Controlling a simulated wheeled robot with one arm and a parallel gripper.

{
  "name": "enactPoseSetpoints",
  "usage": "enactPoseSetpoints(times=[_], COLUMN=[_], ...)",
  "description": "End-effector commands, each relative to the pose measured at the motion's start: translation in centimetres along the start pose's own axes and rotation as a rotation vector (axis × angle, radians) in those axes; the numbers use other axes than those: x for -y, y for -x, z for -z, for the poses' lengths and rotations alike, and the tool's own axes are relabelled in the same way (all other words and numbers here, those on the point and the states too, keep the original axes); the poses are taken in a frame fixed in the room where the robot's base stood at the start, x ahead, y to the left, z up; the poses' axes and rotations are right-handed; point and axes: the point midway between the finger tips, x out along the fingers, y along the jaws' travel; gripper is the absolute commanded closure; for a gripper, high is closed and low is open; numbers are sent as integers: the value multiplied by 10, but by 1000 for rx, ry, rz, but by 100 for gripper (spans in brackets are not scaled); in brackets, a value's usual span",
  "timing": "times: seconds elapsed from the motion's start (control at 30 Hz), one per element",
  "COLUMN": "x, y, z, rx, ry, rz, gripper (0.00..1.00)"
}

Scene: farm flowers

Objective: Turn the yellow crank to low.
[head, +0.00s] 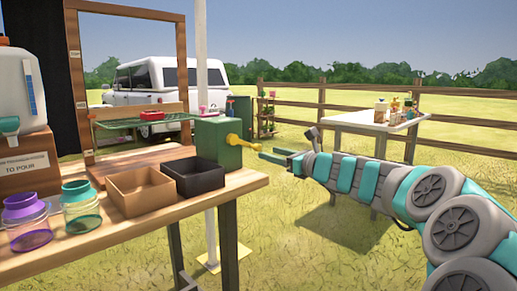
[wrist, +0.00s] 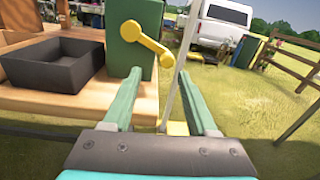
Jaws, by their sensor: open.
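The yellow crank (head: 243,142) sticks out from the right side of a green box (head: 212,138) at the table's right end. In the wrist view the crank (wrist: 148,44) slants from upper left down to a knob at lower right. I cannot read any low mark. My gripper (head: 274,155) is open and empty, just right of the crank and a little lower in the head view. In the wrist view its two green fingers (wrist: 160,90) stand apart, with the crank knob ahead between them, not visibly touched.
A black tray (head: 221,178) and a brown tray (head: 120,204) sit on the wooden table (head: 170,240) by the green box. Purple and teal jars (head: 92,222) stand at left. A pale pole (head: 206,235) rises beside the table. Grass to the right is open up to a white table (head: 352,122).

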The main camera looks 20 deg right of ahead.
Motion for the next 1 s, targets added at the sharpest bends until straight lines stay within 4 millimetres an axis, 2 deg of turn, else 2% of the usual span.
enactPoseSetpoints(times=[0.07,0.17,0.6,0.77,1.0], x=[11,13,13,12,12], y=[1,-7,-68,-75,-76], z=[0,1,1,0,-1], rx=[9,9,7,9,10], ry=[-29,-35,-32,-31,-30], rz=[21,23,21,20,20], gripper=[42,42,42,42,42])
